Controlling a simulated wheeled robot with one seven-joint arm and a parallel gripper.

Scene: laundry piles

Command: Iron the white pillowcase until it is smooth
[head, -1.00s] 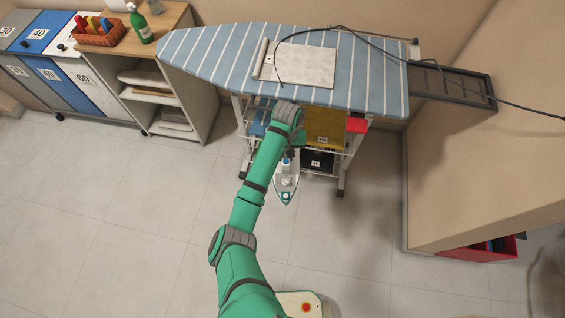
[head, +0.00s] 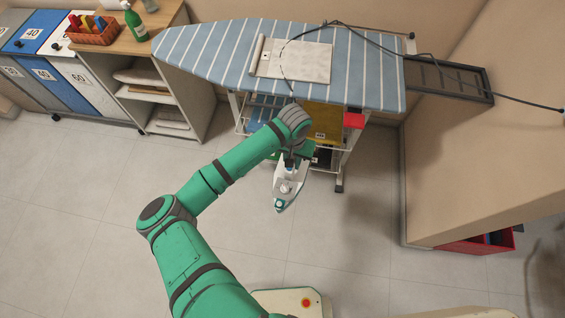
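The white pillowcase (head: 303,64) lies flat on the blue-and-white striped ironing board (head: 215,52), with a folded strip along its left edge. Fine creases cannot be judged at this size. My gripper (head: 290,166) is in front of the board's near edge, apart from the pillowcase. It is shut on the white and teal iron (head: 284,188), which hangs above the floor with its tip towards me. My wrist hides most of the fingers and the iron's handle. A dark cord (head: 430,60) crosses over the pillowcase and runs off to the right.
A dark rack (head: 450,82) joins the board's right end. A cart (head: 338,160) with bins stands under the board. A wooden shelf unit (head: 172,85) with a green bottle (head: 135,22) stands left. A beige block (head: 480,165) bounds the right. The front floor is clear.

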